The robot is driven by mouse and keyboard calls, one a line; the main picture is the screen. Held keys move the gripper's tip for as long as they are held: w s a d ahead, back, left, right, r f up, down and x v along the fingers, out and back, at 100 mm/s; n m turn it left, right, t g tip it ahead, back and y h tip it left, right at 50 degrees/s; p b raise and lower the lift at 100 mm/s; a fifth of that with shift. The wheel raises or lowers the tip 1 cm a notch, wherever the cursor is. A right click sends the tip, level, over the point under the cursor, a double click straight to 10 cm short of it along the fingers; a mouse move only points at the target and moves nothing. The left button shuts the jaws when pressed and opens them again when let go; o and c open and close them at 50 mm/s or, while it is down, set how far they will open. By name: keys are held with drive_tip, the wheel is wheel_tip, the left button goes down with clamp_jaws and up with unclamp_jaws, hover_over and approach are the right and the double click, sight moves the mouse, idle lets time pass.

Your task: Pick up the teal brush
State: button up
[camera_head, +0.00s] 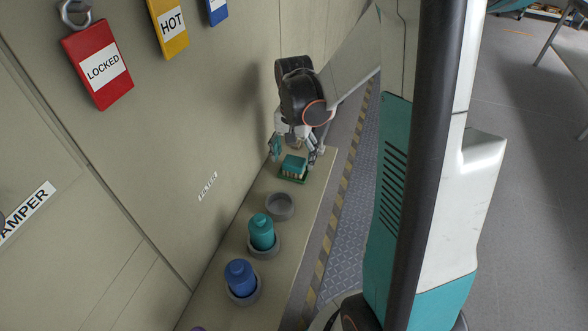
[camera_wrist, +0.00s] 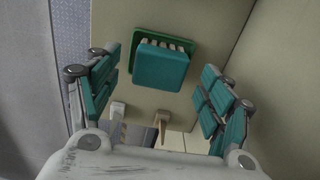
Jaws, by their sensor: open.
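The teal brush (camera_head: 294,165) is a small block with pale bristles, resting on a green base (camera_head: 291,179) at the far end of a narrow beige shelf. In the wrist view the teal brush (camera_wrist: 161,66) shows ahead at the upper middle, with the green base (camera_wrist: 163,37) behind it. My gripper (camera_head: 296,157) is over the far end of the shelf, its fingers on either side of the brush as seen from the head camera. In the wrist view my gripper (camera_wrist: 160,92) has its teal-padded fingers wide apart, with nothing held between them.
The beige shelf (camera_head: 262,184) runs along a panelled wall. It carries an empty grey ring holder (camera_head: 280,206), a teal bottle (camera_head: 261,232) and a blue bottle (camera_head: 240,278). A red LOCKED tag (camera_head: 98,64) and a yellow HOT tag (camera_head: 168,27) hang on the wall.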

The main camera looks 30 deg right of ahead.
sight(294, 160)
wheel_tip(294, 160, down, 3)
drive_tip(key=shift+w+d+f+b, duration=0.1)
drive_tip(key=shift+f+b, duration=0.05)
drive_tip(key=shift+b, duration=0.4)
drive_tip(key=c, duration=1.2)
wheel_tip(294, 160, up, 20)
drive_tip(key=p, duration=0.7)
